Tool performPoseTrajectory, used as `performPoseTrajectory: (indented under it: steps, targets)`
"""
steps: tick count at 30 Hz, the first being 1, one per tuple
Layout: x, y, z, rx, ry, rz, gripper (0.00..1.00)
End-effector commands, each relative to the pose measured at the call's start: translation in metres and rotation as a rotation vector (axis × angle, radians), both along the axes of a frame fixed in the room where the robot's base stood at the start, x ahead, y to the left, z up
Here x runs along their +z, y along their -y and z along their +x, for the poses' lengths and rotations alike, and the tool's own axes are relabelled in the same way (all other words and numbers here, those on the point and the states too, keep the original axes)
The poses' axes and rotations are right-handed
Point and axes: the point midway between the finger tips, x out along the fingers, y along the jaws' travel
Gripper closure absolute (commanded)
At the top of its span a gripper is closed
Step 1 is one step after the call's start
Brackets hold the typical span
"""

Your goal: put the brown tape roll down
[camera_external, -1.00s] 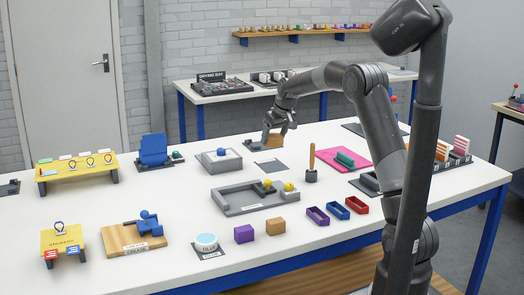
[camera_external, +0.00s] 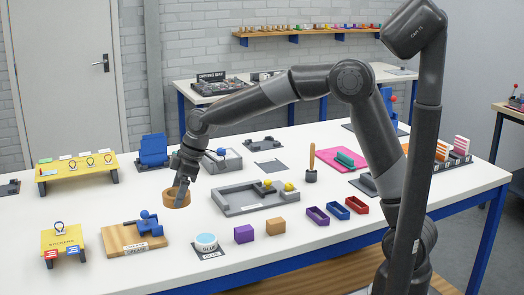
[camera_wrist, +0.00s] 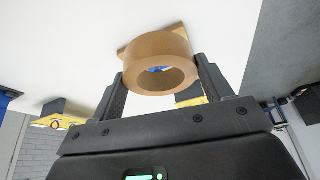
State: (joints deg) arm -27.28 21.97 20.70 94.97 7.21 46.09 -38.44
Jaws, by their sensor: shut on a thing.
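The brown tape roll (camera_external: 175,203) is held in my gripper (camera_external: 178,187) over the left middle of the white table (camera_external: 330,218). In the wrist view the roll (camera_wrist: 152,47) sits between the two dark fingers, one on each side, with its hole facing the camera. My gripper (camera_wrist: 160,84) is shut on it. I cannot tell how far the roll is above the table. A dark grey holder (camera_external: 262,145) stands empty at the back of the table.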

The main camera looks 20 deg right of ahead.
Motion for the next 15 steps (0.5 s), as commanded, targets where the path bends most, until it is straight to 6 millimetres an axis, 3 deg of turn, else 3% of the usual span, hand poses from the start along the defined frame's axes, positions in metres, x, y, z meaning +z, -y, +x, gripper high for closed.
performPoseTrajectory:
  steps: [3,6,11,15]
  targets:
    - [0.0,-0.022,-0.038,0.097,0.004,0.0,0.51]
    - [0.0,-0.033,-0.058,0.148,0.006,0.0,0.51]
    - [-0.004,-0.045,-0.075,0.184,0.008,0.0,0.51]
    - [-0.02,-0.067,-0.089,0.188,0.005,-0.001,0.51]
